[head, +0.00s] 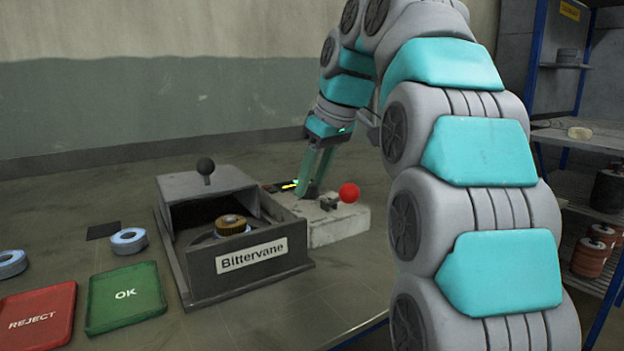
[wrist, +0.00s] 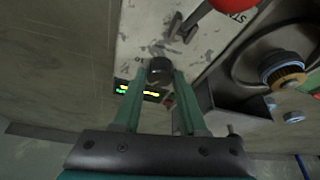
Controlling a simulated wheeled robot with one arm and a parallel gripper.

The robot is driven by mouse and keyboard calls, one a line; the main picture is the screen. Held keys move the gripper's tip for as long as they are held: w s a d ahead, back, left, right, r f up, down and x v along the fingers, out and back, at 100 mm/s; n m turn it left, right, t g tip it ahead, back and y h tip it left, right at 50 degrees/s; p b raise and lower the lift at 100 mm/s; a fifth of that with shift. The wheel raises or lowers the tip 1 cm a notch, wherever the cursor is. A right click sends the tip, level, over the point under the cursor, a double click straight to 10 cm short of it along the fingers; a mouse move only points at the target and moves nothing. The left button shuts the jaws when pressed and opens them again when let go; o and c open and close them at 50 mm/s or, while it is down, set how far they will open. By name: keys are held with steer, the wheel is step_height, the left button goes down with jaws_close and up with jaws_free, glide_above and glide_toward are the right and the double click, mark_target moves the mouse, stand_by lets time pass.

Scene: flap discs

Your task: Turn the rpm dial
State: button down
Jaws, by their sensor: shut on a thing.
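The rpm dial (wrist: 160,68) is a dark round knob on a scuffed pale control box (wrist: 203,45). In the wrist view my gripper (wrist: 160,75) has its two green fingers on either side of the dial, shut on it. In the head view my gripper (head: 311,192) reaches down to the control box (head: 340,228), and its fingers hide the dial. A small display (wrist: 143,92) with lit green and yellow marks sits beside the dial; its reading is too small to make out.
Green OK (head: 125,310) and red REJECT (head: 50,310) trays lie farther left.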

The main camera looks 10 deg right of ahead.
steer(key=shift+m, duration=0.4)
steer(key=shift+s+a+r+m+h+p, duration=0.1)
steer(key=shift+m+h+p, duration=0.25)
steer(key=shift+m, duration=0.15)
steer(key=shift+r+m+h+p, duration=0.1)
steer(key=shift+m+h+p, duration=0.2)
steer(key=shift+m, duration=0.2)
steer(key=m+h+p, duration=0.1)
steer(key=m, duration=0.2)
steer(key=shift+a+f+m+t, duration=0.1)
steer(key=shift+m+t, duration=0.2)
steer(key=m+h, duration=0.2)
steer(key=m, duration=0.3)
steer(key=shift+a+f+p, duration=0.1)
steer(key=shift+p, duration=0.2)
steer(key=shift+m+h, duration=0.25)
steer(key=shift+m, duration=0.15)
steer(key=shift+c, duration=2.3)
jaws_free()
